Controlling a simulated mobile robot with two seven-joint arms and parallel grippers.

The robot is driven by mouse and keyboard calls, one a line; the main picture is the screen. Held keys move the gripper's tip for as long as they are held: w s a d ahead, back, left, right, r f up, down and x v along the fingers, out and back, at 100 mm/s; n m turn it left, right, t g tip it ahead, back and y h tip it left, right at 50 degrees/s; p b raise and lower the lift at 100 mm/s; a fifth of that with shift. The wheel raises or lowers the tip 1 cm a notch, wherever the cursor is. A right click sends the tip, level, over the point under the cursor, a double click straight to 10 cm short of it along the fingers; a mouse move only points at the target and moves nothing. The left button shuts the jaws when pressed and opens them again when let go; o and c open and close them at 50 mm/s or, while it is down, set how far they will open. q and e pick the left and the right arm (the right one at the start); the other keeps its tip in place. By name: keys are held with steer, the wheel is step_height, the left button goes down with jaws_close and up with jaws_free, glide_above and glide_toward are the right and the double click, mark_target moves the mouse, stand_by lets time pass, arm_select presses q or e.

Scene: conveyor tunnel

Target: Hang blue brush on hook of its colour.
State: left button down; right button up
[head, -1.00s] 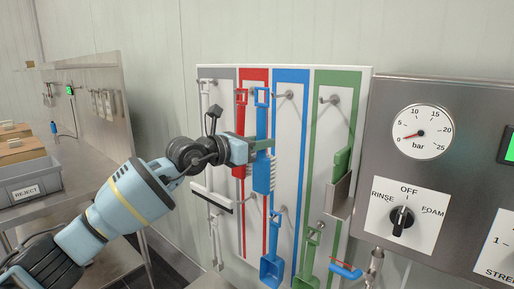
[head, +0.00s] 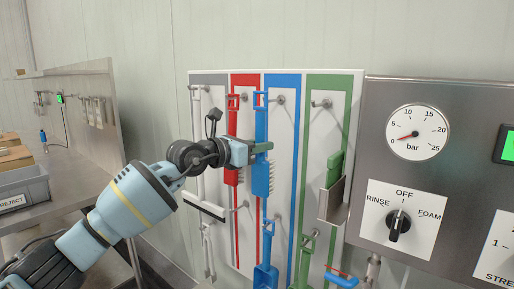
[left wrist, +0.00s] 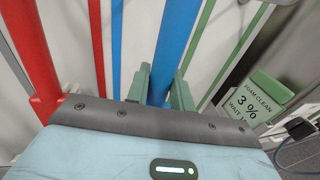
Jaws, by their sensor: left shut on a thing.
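The blue brush (head: 261,180) is upright in front of the board, loop at the top and bristles facing right. My left gripper (head: 264,147) is shut on its handle, which also shows between the green fingers in the left wrist view (left wrist: 172,50). The brush's loop (head: 260,99) is just left of the upper hook (head: 281,100) on the blue stripe (head: 290,130), at about its height. They look apart; the depth between them is unclear. My right gripper is not in view.
A red brush (head: 231,174) hangs close on the left, behind my gripper. A blue scoop (head: 265,277) hangs below. A steel panel with a gauge (head: 417,132) is further right.

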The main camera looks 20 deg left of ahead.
arm_select(q)
steer(key=shift+w+a+r+b+x, duration=0.15)
steer(key=shift+b+x, duration=0.1)
steer(key=shift+x, duration=0.45)
steer(key=shift+w+a+b+x, duration=0.1)
steer(key=shift+b+x, duration=0.2)
steer(key=shift+x, duration=0.4)
steer(key=shift+a+r+b+x, duration=0.15)
steer(key=shift+b+x, duration=0.1)
steer(key=shift+x, duration=0.45)
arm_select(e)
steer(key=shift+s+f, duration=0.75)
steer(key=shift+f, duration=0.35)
arm_select(q)
steer(key=shift+f, duration=0.1)
steer(key=shift+f, duration=0.85)
steer(key=c, duration=1.2)
jaws_free()
steer(key=shift+o, duration=0.3)
steer(key=shift+f, duration=0.1)
